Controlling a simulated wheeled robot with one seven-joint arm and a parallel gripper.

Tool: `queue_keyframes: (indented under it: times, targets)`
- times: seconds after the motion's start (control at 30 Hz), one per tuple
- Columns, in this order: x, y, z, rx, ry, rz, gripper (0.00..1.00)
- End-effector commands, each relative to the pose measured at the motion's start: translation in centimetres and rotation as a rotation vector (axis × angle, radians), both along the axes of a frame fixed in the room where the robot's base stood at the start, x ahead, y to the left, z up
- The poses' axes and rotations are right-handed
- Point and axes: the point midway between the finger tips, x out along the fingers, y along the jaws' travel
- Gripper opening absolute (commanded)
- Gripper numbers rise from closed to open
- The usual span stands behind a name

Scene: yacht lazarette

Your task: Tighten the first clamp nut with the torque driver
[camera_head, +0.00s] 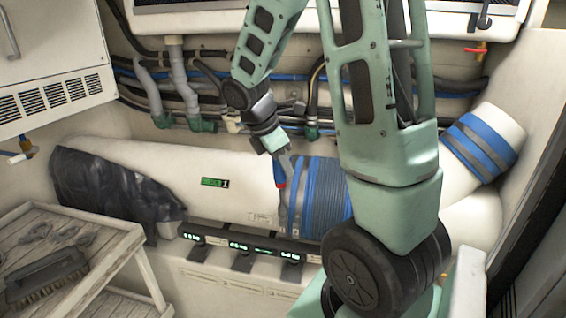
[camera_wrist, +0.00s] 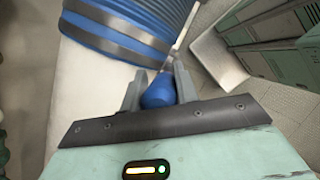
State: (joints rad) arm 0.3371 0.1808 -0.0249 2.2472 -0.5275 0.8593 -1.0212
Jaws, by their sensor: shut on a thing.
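My gripper (camera_wrist: 160,88) is shut on the blue handle of the torque driver (camera_wrist: 157,93) in the wrist view. The driver's thin shaft points away from the jaws along the side of the blue hose (camera_wrist: 152,14). Its tip is too small to make out. Grey metal clamp bands (camera_wrist: 118,42) wrap the hose near its end on the white pipe. In the head view my gripper (camera_head: 284,163) is at the near end of the blue hose (camera_head: 330,190), by the clamp bands (camera_head: 304,200). A small red part shows just below the fingers. I cannot make out the clamp nut.
The white pipe (camera_head: 235,185) runs left to a dark wrapped cover (camera_head: 108,185). A second blue hose joint (camera_head: 480,146) is at the right. Below the pipe is a rail with green-lit units (camera_head: 240,245). A wooden bench (camera_head: 100,222) holds a brush (camera_head: 46,275) at the left.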

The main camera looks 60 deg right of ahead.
Motion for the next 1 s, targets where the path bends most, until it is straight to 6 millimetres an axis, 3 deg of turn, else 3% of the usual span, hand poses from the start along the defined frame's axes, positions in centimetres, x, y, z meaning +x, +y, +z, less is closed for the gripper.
queue_keyframes:
  times: [1.0]
  targets:
    - [0.0,0.0,4.7,0.0,0.0,0.001,0.0]
